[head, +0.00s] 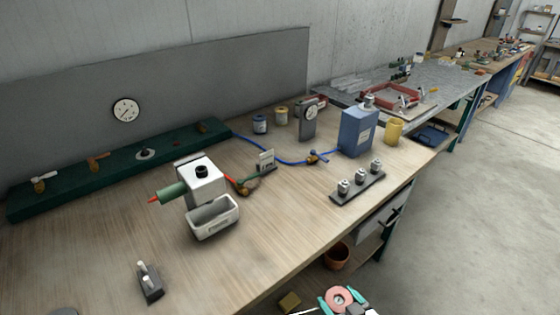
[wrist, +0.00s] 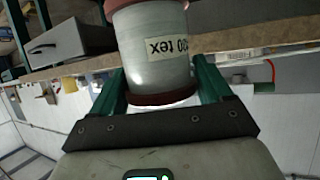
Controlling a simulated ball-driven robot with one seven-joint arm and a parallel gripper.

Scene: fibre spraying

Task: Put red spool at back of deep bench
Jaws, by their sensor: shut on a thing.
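The red spool (head: 341,296) shows in the head view at the bottom edge, low in front of the bench. The deep wooden bench (head: 110,245) fills the middle of the head view.
A white device with a trough (head: 212,220) stands mid-bench. A blue canister (head: 357,132), a yellow cup (head: 394,132) and a rack of small metal weights (head: 358,187) occupy the right part. A blue hose (head: 285,161) crosses the bench. A green strip with tools (head: 115,165) lines the back left.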

